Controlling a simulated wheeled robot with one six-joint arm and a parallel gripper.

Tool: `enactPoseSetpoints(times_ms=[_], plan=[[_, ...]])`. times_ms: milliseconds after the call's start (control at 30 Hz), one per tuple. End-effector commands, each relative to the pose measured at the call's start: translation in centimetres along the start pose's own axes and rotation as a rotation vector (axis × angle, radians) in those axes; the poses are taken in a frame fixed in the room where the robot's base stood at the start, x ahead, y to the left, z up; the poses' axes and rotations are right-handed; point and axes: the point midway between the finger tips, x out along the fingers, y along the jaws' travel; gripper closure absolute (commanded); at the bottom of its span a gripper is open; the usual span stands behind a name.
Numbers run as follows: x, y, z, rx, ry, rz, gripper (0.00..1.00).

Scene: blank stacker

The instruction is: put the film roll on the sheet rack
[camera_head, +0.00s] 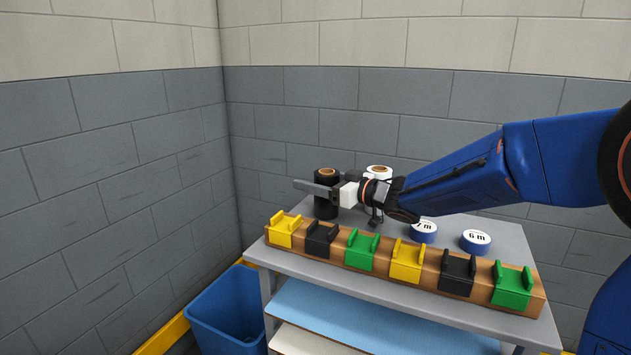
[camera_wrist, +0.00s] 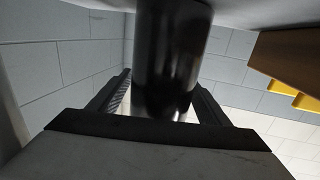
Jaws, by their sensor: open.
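A black film roll (camera_head: 326,210) with an orange-brown core stands upright at the back left of the grey rack top (camera_head: 290,252). A white roll (camera_head: 378,171) stands behind my arm, partly hidden. I cannot tell from the pictures which roll the task means. My gripper (camera_head: 318,188) is open, level with the black roll and overlapping it in the head view. In the wrist view the black roll (camera_wrist: 170,60) appears between the two fingers (camera_wrist: 160,95); whether they touch it is unclear. Lower shelves hold a blue sheet (camera_head: 370,322) and a white sheet (camera_head: 310,344).
A wooden bar (camera_head: 340,257) with yellow, black and green holders runs along the front edge of the top. Two blue-and-white tape rolls (camera_head: 476,241) lie on the right. A blue bin (camera_head: 228,312) stands at left. Grey block walls (camera_head: 130,150) close the corner.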

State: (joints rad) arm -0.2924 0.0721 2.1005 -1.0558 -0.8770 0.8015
Motion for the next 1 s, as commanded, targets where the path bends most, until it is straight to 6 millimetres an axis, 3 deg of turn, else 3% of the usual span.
enactPoseSetpoints(times_ms=[167,600,1000], plan=[[-1.2,0.1,-0.3,-0.001,0.001,0.002,0.29],[-7.0,0.0,-0.2,0.0,0.001,0.001,0.29],[-7.5,0.0,-0.2,0.0,0.0,0.0,0.29]])
